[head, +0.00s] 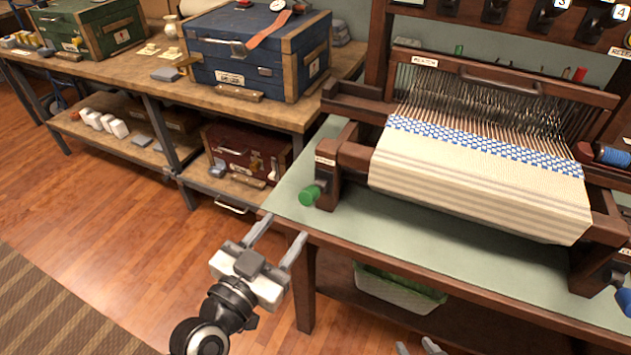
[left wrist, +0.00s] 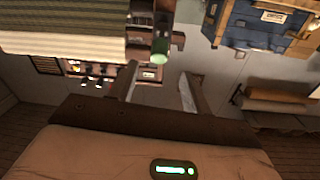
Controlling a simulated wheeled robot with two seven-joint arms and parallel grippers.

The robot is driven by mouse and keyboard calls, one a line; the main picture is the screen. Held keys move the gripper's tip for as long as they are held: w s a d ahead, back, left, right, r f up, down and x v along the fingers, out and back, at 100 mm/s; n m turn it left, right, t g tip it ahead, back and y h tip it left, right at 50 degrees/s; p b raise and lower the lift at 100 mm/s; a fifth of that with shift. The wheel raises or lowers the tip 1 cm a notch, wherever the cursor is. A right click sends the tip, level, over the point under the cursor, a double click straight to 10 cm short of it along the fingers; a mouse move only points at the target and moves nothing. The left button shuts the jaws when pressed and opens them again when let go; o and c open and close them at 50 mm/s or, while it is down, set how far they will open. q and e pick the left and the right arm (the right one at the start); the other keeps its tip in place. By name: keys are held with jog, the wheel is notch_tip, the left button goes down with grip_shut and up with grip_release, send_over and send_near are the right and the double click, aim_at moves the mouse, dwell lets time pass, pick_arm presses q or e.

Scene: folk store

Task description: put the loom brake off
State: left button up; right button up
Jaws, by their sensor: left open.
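The wooden loom (head: 345,160) stands on the green-topped table at the right. A lever with a green knob (head: 311,195) sticks out from a dark mount at its front left post, under a small label too small to read. The green knob also shows in the left wrist view (left wrist: 160,50), just beyond the fingertips. My left gripper (head: 284,237) is open and empty, in front of and below the green knob, apart from it. Fingertips of my right gripper (head: 420,347) show at the bottom edge, spread apart and empty.
A blue knob (head: 624,301) sits at the loom's front right. The table's front edge (head: 400,268) lies close to my left gripper, with a white bin (head: 395,293) beneath. A blue chest (head: 240,75) stands on the bench at left.

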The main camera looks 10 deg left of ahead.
aim_at(315, 188)
pick_arm(q)
jog(key=x, duration=1.2)
jog(key=shift+w+d+p, duration=0.1)
jog(key=shift+w+p, duration=0.05)
jog(key=shift+p, duration=0.25)
pick_arm(e)
jog(key=shift+d+r, duration=0.1)
jog(key=shift+r, duration=0.05)
